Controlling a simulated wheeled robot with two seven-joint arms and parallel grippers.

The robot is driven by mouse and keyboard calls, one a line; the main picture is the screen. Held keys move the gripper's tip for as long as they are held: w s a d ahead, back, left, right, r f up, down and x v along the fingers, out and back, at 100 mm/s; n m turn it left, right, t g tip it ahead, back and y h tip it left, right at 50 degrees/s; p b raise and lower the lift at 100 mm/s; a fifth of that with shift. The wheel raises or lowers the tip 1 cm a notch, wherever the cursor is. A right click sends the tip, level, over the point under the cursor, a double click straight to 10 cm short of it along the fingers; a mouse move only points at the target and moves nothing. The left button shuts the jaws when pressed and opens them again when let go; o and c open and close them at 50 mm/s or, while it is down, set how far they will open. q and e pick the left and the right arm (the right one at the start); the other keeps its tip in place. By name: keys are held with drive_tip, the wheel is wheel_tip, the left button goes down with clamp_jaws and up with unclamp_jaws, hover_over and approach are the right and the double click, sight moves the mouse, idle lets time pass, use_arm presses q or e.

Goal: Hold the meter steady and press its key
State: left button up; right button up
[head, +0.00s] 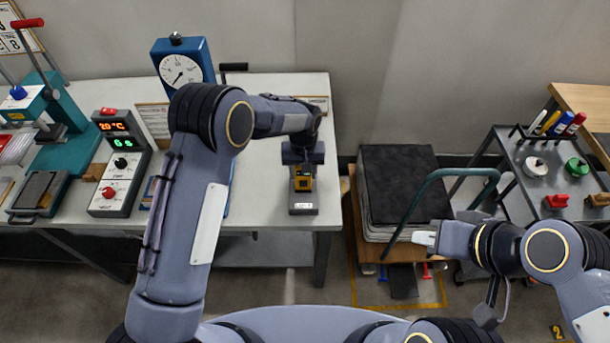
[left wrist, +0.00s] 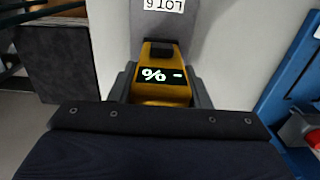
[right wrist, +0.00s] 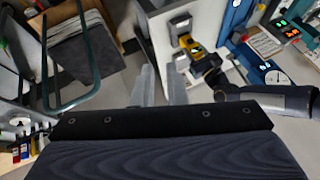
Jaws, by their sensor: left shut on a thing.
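The meter (left wrist: 162,91) is a small yellow device with a dark display that shows a % sign and a green dash. It sits at a grey block labelled LOT6 (head: 303,209) on the white table. My left gripper (left wrist: 162,88) is shut on the meter, with one grey finger on each side. In the head view the meter (head: 303,184) shows just below my left wrist.
On the white table (head: 262,190) stand a blue dial gauge (head: 181,70), a grey controller (head: 120,165) and a teal press (head: 62,125). A cart with dark sheets (head: 400,185) and a green handle (head: 420,195) stands right of the table. A grey shelf (head: 515,150) is further right.

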clamp_jaws()
drive_tip(key=shift+w, duration=0.1)
idle(1.1)
drive_tip(key=w+a+f+n+t, duration=0.1)
drive_tip(key=w+a+f+n, duration=0.15)
drive_tip(key=w+f, duration=0.4)
drive_tip(key=w+a+f+n+t, duration=0.1)
drive_tip(key=w+a+f, duration=0.25)
drive_tip(key=w, duration=0.65)
drive_tip(key=s+a+f+n+t+y, duration=0.1)
drive_tip(key=a+f+n+t+y, duration=0.1)
drive_tip(key=a+f, duration=1.1)
wheel_tip(320, 180, down, 3)
drive_tip(key=shift+a+r+n+y, duration=0.1)
drive_tip(key=shift+a+n+y, duration=0.35)
drive_tip(key=shift+y, duration=0.45)
